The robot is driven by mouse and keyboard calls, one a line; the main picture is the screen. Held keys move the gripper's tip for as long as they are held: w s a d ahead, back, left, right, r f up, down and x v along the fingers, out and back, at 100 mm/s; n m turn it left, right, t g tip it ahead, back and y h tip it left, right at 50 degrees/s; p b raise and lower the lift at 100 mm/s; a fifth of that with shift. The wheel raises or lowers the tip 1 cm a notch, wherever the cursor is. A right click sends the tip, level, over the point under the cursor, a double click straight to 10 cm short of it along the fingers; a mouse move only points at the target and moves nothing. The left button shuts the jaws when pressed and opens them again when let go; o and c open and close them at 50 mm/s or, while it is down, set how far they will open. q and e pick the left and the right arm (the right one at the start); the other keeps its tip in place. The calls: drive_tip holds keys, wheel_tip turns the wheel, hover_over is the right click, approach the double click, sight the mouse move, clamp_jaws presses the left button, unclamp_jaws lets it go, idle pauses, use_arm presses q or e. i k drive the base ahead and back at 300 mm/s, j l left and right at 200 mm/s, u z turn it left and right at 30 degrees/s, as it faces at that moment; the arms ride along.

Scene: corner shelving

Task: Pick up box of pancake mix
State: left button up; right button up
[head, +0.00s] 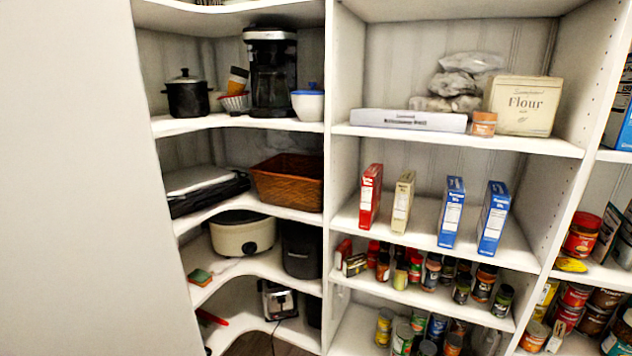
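Several narrow boxes stand upright on the middle shelf of the right-hand unit. They are a red box (370,197), a cream box (403,201) and two blue boxes, one near the middle (451,212) and one further right (494,219). The blue boxes have white spine labels that seem to end in "Mix", but the print is too small to tell for certain which is pancake mix. The boxes stand apart, with gaps between them. Neither of my grippers is in view, and nothing touches the boxes.
The shelf below is crowded with spice jars (484,283). The boxes' shelf board (428,222) has free room between them. Corner shelves hold a wicker basket (288,182).

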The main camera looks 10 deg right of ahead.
sight(496, 204)
drive_tip(key=z, duration=1.3)
